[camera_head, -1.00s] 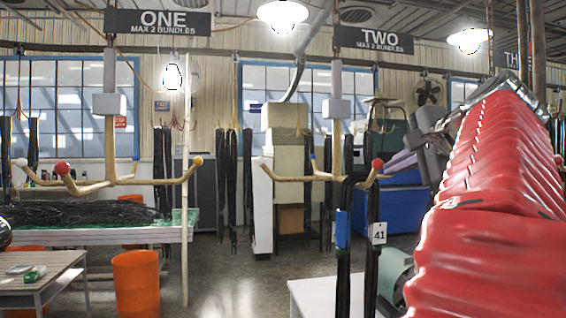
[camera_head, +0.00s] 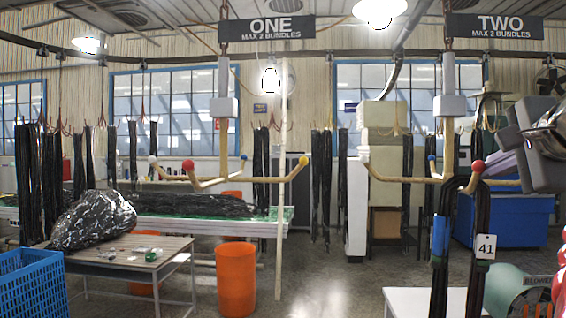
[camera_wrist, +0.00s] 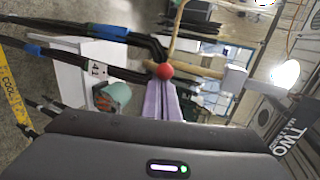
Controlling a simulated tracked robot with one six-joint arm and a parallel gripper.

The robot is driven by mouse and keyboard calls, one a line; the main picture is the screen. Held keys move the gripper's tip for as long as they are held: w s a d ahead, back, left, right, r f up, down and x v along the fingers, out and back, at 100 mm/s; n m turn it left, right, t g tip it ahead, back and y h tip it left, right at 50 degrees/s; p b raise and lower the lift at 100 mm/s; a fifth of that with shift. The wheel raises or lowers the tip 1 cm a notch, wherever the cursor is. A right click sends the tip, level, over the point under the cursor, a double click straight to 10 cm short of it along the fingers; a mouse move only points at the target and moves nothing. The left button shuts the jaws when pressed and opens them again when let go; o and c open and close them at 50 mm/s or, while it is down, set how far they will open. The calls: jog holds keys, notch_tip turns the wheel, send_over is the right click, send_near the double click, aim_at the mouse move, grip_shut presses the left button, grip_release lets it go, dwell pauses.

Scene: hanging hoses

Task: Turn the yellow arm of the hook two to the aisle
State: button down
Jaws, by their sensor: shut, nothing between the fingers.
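Hook two (camera_head: 448,105) hangs under the TWO sign (camera_head: 500,27). Its arms with a white ball (camera_head: 364,155), a blue ball (camera_head: 431,158) and a red ball (camera_head: 477,166) show; I see no yellow-tipped arm on it. A black hose bundle (camera_head: 478,215) with tag 41 hangs by the red-ball arm. My gripper (camera_head: 489,168), with lavender fingers, is shut and empty, just right of the red ball. In the wrist view the red ball (camera_wrist: 165,71) appears right at the tips of my gripper (camera_wrist: 160,84); I cannot tell whether they touch.
Hook one (camera_head: 223,105), with its own yellow ball (camera_head: 304,160), hangs to the left. A white table (camera_head: 410,298) stands below hook two. A blue bin (camera_head: 515,220) is behind my gripper. An orange bucket (camera_head: 236,280) and a wooden table (camera_head: 120,255) stand left; open floor lies between.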

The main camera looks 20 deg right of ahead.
jog(key=shift+w+a, duration=0.5)
jog(key=shift+a, duration=0.25)
jog(key=shift+w+a, duration=1.7)
jog(key=shift+w, duration=2.1)
jog(key=shift+w+a, duration=1.7)
jog(key=shift+w, duration=2.05)
jog(key=s+d+r, duration=0.1)
jog(key=s+r, duration=0.3)
jog(key=r, duration=0.5)
jog(key=shift+s, duration=0.25)
jog(key=s+a, duration=0.6)
jog(key=s, duration=0.4)
jog(key=shift+s+a+r, duration=0.15)
jog(key=shift+a+r, duration=0.1)
jog(key=shift+a, duration=0.05)
jog(key=shift+d, duration=0.1)
jog(key=w+d, duration=0.3)
jog(key=w, duration=0.3)
jog(key=shift+d+f, duration=0.2)
jog(key=shift+d, duration=0.15)
